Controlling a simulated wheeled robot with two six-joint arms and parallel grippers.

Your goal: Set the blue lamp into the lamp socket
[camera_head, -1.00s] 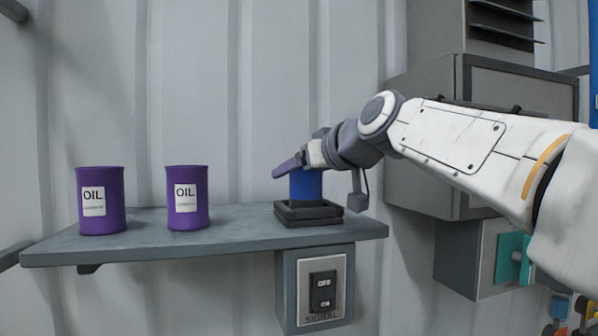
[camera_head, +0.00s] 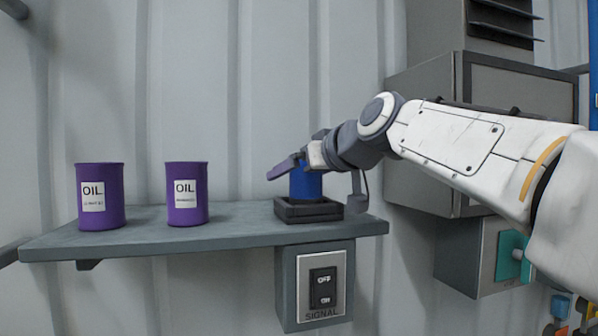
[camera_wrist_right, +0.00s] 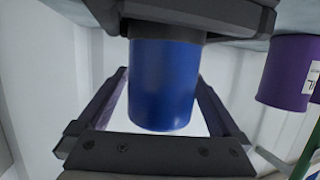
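The blue lamp (camera_head: 306,186) stands upright in the dark square lamp socket (camera_head: 309,212) on the shelf's right part. The lamp's upper part is partly hidden by my right gripper (camera_head: 292,168) in the head view. In the right wrist view, which is upside down, the lamp (camera_wrist_right: 165,85) stands between the two fingers of my right gripper (camera_wrist_right: 163,95), with pale gaps beside it. The fingers are open around the lamp. The socket (camera_wrist_right: 200,14) shows at the top there. My left gripper is not in view.
Two purple oil cans (camera_head: 101,196) and (camera_head: 187,195) stand on the grey shelf (camera_head: 150,238), left of the socket. A signal switch box (camera_head: 320,290) hangs under the shelf. Grey cabinets (camera_head: 425,150) stand behind my right arm.

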